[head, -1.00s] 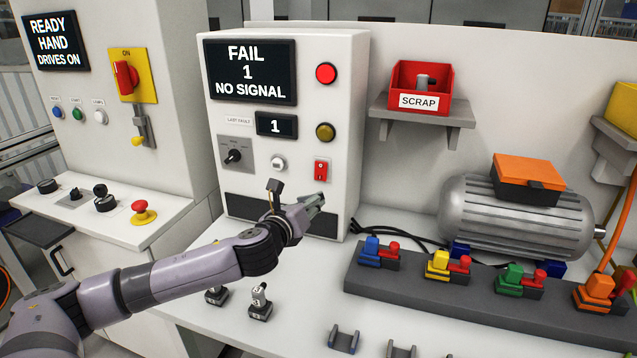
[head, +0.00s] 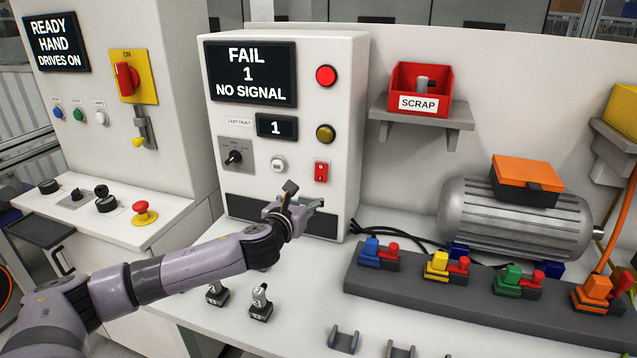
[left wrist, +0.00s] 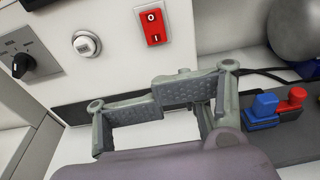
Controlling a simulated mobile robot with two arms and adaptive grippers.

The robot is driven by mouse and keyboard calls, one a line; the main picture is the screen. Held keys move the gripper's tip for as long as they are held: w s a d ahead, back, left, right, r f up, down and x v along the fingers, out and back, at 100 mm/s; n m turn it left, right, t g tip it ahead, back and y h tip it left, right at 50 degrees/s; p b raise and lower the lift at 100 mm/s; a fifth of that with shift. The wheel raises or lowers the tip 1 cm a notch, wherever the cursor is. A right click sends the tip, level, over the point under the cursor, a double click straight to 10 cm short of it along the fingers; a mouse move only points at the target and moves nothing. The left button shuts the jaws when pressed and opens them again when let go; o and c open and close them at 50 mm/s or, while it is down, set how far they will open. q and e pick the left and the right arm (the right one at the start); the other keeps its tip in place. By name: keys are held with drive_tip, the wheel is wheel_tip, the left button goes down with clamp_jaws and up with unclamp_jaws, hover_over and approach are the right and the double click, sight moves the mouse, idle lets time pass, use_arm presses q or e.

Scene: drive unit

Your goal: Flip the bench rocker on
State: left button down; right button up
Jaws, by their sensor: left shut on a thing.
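The bench rocker is a small red switch (head: 321,172) on the front of the white test cabinet, right of a round white button. In the left wrist view the red switch (left wrist: 154,25) shows white O and I marks at the top centre. Which end is pressed in is too small to tell. My left gripper (head: 314,204) is below the rocker and in front of the cabinet, apart from the switch. In the left wrist view its finger pads (left wrist: 156,100) meet, with no object visible between them. My right gripper is not in view.
The cabinet screen (head: 248,74) reads FAIL 1 NO SIGNAL. A black selector knob (head: 234,157) is left of the white button (head: 278,164). A grey strip with coloured connectors (head: 437,264) and a motor (head: 515,218) stand on the right. A scrap bin shelf (head: 421,108) juts out above.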

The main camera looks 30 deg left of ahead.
sight(322, 181)
use_arm(q)
drive_tip(key=p+x, duration=0.2)
drive_tip(key=x, duration=0.9)
drive_tip(key=t+b, duration=0.1)
drive_tip(key=b, duration=0.2)
drive_tip(key=w+b, duration=0.1)
drive_tip(key=b, duration=0.3)
drive_tip(key=shift+a+f+t, duration=0.15)
drive_tip(key=shift+f+t, duration=0.25)
drive_tip(key=shift+r+p, duration=0.15)
drive_tip(key=shift+p, duration=0.15)
drive_tip(key=shift+w, duration=0.4)
idle(0.6)
drive_tip(key=shift+a, duration=0.1)
